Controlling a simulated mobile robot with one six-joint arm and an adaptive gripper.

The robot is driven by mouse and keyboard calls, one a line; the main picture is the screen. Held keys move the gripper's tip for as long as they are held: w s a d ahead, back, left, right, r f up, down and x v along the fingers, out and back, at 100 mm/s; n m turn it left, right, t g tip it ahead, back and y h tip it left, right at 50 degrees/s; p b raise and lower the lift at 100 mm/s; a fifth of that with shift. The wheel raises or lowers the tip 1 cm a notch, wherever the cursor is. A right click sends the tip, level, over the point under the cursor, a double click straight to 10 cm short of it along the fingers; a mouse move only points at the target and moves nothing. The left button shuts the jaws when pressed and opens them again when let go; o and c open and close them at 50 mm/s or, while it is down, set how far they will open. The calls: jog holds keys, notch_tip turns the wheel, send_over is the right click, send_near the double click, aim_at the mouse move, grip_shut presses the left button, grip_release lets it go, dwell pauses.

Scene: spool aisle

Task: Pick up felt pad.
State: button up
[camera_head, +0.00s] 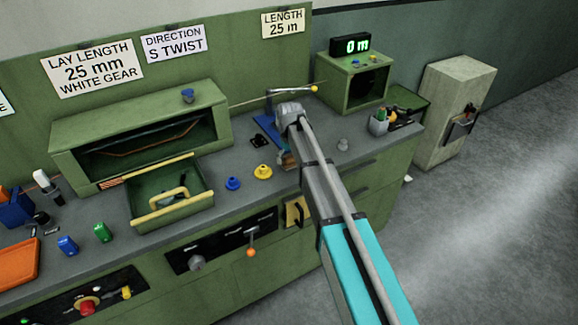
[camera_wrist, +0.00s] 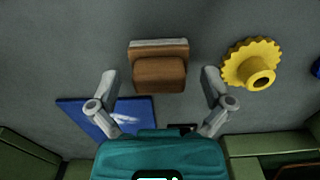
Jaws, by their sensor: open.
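A brown wooden block with a pale grey layer along its far edge, which looks like the felt pad (camera_wrist: 159,73), lies on the grey bench top in the wrist view. Part of it shows beside my arm in the head view (camera_head: 287,161). My gripper (camera_wrist: 160,84) is open, with one finger on each side of the block. There are gaps between the fingers and the block, and nothing is held. In the head view my arm hides most of the gripper.
A yellow gear (camera_wrist: 251,64) lies just right of the right finger. A blue plate (camera_wrist: 128,110) lies near the left finger. In the head view, a blue gear (camera_head: 233,183) and an open drawer (camera_head: 172,206) are left of the arm. A counter box (camera_head: 352,82) stands behind.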

dwell(0.5)
jog(key=c, duration=1.2)
